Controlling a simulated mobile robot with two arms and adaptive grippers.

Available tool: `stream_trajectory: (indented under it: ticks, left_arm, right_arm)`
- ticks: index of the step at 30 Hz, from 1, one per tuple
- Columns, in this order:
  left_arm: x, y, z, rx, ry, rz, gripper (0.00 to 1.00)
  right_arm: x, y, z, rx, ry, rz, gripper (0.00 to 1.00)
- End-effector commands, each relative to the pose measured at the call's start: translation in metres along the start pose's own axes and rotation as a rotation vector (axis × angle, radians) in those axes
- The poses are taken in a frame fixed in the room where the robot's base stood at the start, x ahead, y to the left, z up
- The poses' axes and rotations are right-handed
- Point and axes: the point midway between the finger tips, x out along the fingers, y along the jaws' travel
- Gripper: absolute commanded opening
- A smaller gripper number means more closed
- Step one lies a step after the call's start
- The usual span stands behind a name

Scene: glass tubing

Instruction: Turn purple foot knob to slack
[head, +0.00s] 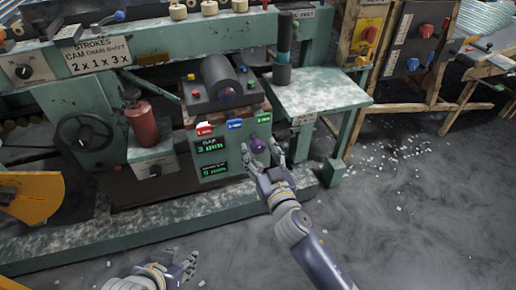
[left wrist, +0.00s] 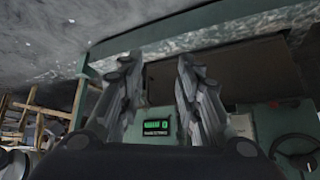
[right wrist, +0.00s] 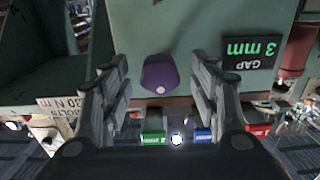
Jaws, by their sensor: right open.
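The purple foot knob (head: 258,146) is on the front panel of the green machine, below the green label. In the right wrist view the purple knob (right wrist: 160,75) shows between the two fingers, with a small light dot on it. My right gripper (head: 263,150) is open, one finger on each side of the knob; contact is not visible. It also shows in the right wrist view (right wrist: 160,72). My left gripper (head: 188,264) is low over the floor at the bottom, away from the knob. In the left wrist view its fingers (left wrist: 157,70) are spread and empty.
A gap display (head: 211,145) reads 3 mm, with a second display (head: 214,169) below. Red, blue and green labels line the panel top. A side shelf (head: 315,92) overhangs at right. A base rail (head: 180,215) runs along the floor. A red bottle (head: 142,125) stands left.

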Motion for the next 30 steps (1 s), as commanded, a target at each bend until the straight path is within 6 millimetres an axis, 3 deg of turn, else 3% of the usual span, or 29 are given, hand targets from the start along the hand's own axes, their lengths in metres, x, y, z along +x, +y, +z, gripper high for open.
stream_trajectory:
  ticks: [6, 15, 16, 22, 30]
  left_arm:
    - [0.003, 0.002, -0.013, 0.001, 0.059, 0.003, 0.32]
    - [0.003, 0.002, -0.016, 0.001, 0.069, 0.004, 0.32]
    - [0.003, 0.002, -0.016, 0.001, 0.069, 0.004, 0.32]
    - [0.003, 0.002, -0.015, 0.002, 0.069, 0.004, 0.32]
    - [0.002, 0.002, -0.015, 0.001, 0.066, 0.004, 0.32]
  right_arm:
    - [0.018, 0.000, 0.000, 0.000, 0.000, 0.001, 0.56]
    - [0.020, 0.000, 0.001, 0.000, -0.002, 0.001, 0.56]
    - [0.020, 0.000, 0.001, 0.000, -0.002, 0.001, 0.54]
    - [0.020, 0.000, 0.001, 0.000, -0.001, 0.001, 0.10]
    - [0.020, 0.000, 0.000, -0.011, -0.001, 0.001, 0.10]
